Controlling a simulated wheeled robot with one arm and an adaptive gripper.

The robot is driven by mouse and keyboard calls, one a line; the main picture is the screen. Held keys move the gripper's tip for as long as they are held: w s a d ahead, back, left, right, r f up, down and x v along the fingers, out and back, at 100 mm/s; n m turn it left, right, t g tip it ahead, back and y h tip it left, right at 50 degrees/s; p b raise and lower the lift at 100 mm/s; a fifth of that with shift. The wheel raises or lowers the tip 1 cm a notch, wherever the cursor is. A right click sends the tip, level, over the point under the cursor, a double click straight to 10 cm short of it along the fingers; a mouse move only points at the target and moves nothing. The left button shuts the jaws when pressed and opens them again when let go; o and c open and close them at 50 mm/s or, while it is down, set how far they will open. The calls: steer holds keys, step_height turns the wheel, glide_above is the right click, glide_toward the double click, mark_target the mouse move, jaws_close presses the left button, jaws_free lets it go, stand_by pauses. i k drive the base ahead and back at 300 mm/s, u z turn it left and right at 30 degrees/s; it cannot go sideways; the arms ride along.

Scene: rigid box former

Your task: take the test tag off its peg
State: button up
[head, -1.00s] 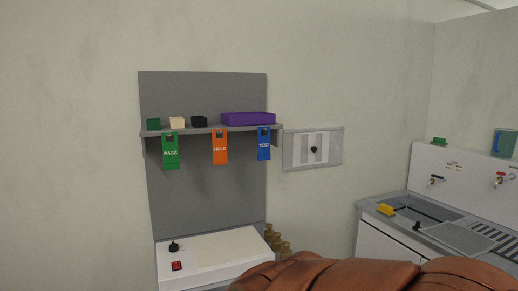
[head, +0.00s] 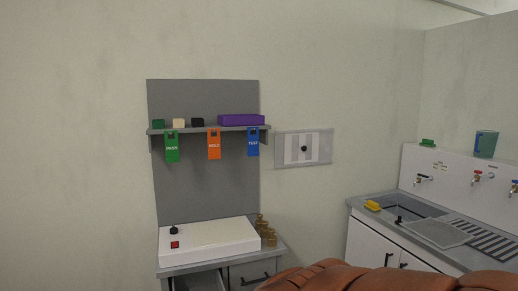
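The blue test tag (head: 253,145) hangs at the right end of a row under the front edge of a grey wall shelf (head: 205,129). Its peg is too small to make out clearly. An orange HOLD tag (head: 214,147) hangs to its left, and a green PASS tag (head: 172,149) hangs farther left. My gripper is not in the head view; only a brown-orange part, which I take to be my arm, shows at the bottom edge, well below and right of the tags.
A purple box (head: 241,120) and small green, cream and black blocks stand on the shelf. Below is a white box (head: 208,241) with a black knob and red switch. A wall panel (head: 303,148) is right of the shelf. A sink counter (head: 425,220) stands at right.

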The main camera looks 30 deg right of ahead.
mark_target(254, 140)
steer(key=z, duration=0.35)
steer(key=i, duration=1.25)
steer(key=u, duration=0.1)
